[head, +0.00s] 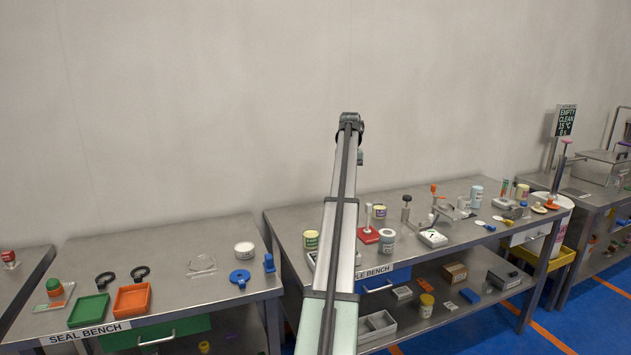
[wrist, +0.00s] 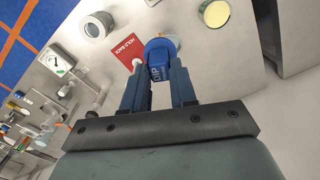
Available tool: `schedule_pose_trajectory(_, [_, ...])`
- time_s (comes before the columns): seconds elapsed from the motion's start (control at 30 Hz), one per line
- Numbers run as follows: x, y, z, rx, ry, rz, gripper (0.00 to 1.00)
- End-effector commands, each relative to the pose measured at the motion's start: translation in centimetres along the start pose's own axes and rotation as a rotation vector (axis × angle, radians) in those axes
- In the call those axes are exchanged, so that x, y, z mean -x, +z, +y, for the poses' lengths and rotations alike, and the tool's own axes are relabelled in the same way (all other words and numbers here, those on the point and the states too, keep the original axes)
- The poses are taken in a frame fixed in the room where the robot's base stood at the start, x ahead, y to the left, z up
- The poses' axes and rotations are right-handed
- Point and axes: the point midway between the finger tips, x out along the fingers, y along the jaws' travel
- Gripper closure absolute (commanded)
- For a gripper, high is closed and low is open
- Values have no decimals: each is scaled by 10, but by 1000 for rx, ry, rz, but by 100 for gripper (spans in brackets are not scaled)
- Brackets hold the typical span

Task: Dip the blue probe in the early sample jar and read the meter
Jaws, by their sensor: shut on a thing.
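In the wrist view my gripper (wrist: 158,82) is shut on a blue block marked DIP (wrist: 158,70), which appears to be the blue probe's handle. A rounder blue part shows just beyond it; its lower end is hidden. A red card reading HOLD BACK (wrist: 127,50) lies on the bench beyond, with a white knob in front of it. The meter, a white box with a dial (wrist: 57,60), is at the left; it also shows in the head view (head: 433,238). Its reading is too small. I cannot tell which jar is the early sample. In the head view my arm mostly hides the gripper.
Clamp stands and small items crowd the bench's right. The seal bench (head: 190,285) is at left.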

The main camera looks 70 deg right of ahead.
Motion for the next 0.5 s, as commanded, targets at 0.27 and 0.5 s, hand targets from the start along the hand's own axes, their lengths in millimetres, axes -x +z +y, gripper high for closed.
schedule_pose_trajectory(0.27, [7, 16, 101, -70, 0, 0, 100])
schedule_pose_trajectory(0.5, [10, 27, 144, -99, 0, 0, 100])
